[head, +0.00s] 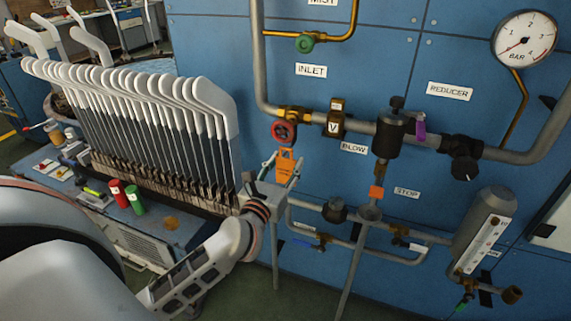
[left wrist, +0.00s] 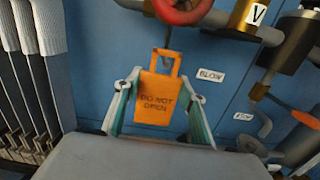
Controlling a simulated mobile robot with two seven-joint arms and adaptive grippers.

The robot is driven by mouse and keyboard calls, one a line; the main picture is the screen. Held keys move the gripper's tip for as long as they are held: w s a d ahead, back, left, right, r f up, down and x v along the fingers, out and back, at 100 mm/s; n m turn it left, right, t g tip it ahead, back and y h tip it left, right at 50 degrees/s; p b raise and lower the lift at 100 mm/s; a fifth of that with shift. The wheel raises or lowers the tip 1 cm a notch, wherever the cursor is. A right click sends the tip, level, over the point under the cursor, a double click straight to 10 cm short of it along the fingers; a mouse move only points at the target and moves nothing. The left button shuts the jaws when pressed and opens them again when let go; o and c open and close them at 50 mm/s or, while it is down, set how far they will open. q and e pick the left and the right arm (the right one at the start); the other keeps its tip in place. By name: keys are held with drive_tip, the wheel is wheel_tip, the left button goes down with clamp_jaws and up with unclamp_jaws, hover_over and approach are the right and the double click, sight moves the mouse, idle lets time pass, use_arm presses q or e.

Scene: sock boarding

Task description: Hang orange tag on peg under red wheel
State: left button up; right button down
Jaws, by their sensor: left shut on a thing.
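The orange tag (head: 285,165) reads "DO NOT OPEN" in the left wrist view (left wrist: 160,100), with an open loop handle at its top. My left gripper (head: 283,168) is shut on it, with the fingers at the tag's two sides, and the tag hangs upright in front of the blue panel. The red wheel (head: 284,132) is just above the tag on the grey pipe, and its lower part shows in the left wrist view (left wrist: 183,8). A thin dark peg (left wrist: 168,38) seems to show below the wheel; I cannot tell whether the loop touches it. My right gripper is out of view.
A rack of white sock boards (head: 140,115) stands to the left. A red cup (head: 118,193) and a green cup (head: 135,199) stand on the bench below it. Pipes, a black reducer (head: 389,135), a purple tag (head: 420,127) and a gauge (head: 524,39) are to the right.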

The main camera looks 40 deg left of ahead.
use_arm(q)
drive_tip(key=o, duration=1.1)
drive_tip(key=v, duration=1.2)
